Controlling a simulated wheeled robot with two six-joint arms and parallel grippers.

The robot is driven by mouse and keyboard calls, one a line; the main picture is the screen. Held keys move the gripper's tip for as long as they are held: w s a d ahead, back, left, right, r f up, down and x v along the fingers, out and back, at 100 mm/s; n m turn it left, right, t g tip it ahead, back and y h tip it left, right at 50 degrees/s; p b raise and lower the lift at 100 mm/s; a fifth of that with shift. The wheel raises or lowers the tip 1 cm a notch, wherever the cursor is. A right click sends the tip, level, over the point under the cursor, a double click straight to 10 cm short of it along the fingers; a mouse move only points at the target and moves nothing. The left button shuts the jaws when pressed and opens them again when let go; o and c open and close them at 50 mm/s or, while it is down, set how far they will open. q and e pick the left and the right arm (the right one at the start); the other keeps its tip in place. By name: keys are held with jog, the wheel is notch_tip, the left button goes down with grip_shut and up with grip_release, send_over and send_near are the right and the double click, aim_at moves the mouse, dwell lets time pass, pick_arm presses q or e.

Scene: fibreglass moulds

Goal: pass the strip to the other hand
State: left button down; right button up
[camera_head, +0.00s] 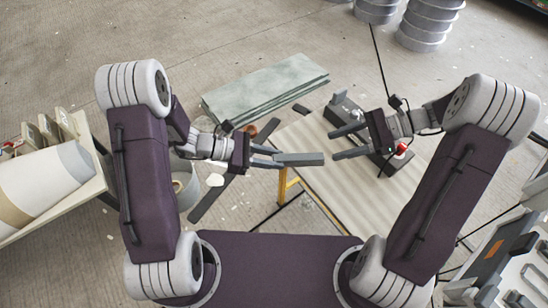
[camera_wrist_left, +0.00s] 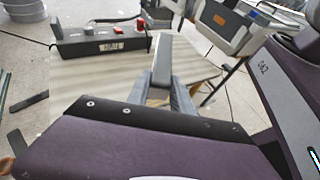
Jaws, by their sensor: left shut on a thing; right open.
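The strip (camera_head: 303,159) is a short, flat grey bar. My left gripper (camera_head: 277,159) is shut on its near end, and the strip points right from the fingers. In the left wrist view the strip (camera_wrist_left: 151,68) stands out beyond the two fingers of my left gripper (camera_wrist_left: 162,92). My right gripper (camera_head: 335,143) is open and empty, its two fingers pointing left. The strip's free end is close to the right gripper's lower fingertip, with a small gap in the picture. I cannot tell the difference in height. The gripped end is partly hidden by the left fingers.
A ribbed table (camera_head: 325,195) lies beneath the grippers. A dark control box (camera_wrist_left: 103,42) with a red button stands on it, partly behind my right gripper in the head view. Greenish sheets (camera_head: 265,85) lie beyond. A shelf with a white roll (camera_head: 45,185) is at left.

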jog(key=s+d+f+n+h, duration=0.6)
jog(key=s+f+n+h, duration=0.2)
jog(key=f, duration=0.2)
jog(key=a+r+n+h, duration=0.1)
jog(key=n, duration=0.2)
jog(key=s+a+r+n+t+h, duration=0.1)
jog(key=n, duration=0.1)
jog(key=s+a+r+n+t+h, duration=0.1)
jog(key=a+n, duration=0.1)
jog(key=n, duration=0.1)
jog(key=shift+s+r+n+h, duration=0.15)
jog(key=shift+r+n+h, duration=0.15)
jog(key=shift+r+h, duration=0.1)
